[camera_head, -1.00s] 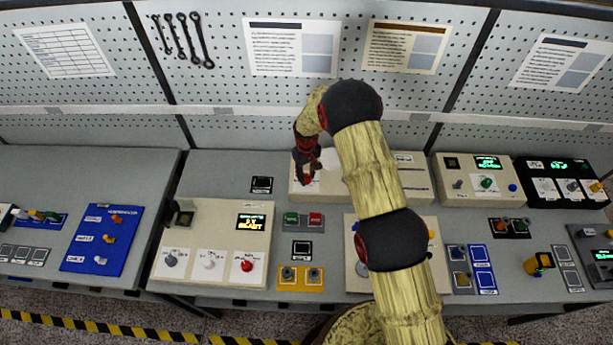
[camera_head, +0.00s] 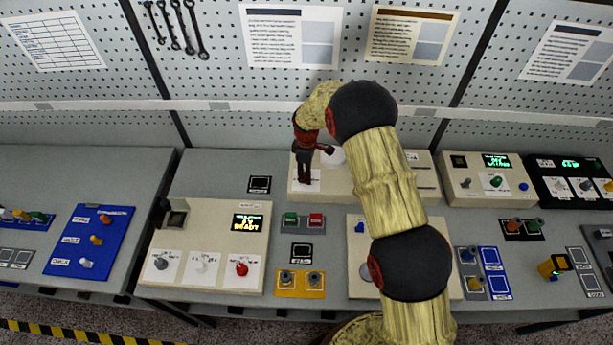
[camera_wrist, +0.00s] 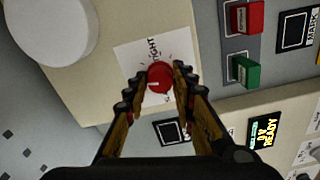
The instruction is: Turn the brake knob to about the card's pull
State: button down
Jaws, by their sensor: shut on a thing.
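A red knob (camera_wrist: 159,79) with a light pointer line sits on a white label plate (camera_wrist: 130,65) with a scale; the lettering reads partly "IGHT". My gripper (camera_wrist: 160,84) is shut on this knob, with a finger on each side of it. In the head view my gripper (camera_head: 304,178) points down at the left end of the back cream box (camera_head: 345,193) and hides the knob. Posted sheets (camera_head: 291,38) and (camera_head: 412,35) hang on the pegboard; their text is too small to read.
A white round drum (camera_wrist: 50,25) stands close beside the knob. Green (camera_wrist: 243,69) and red (camera_wrist: 246,17) buttons are on the other side. A cream box with a lit display (camera_head: 250,223) stands front left. My arm covers part of the bench.

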jog(key=shift+n, duration=0.6)
jog(key=c, duration=1.5)
grip_release()
jog(key=shift+o, duration=0.2)
notch_tip(320, 180, up, 12)
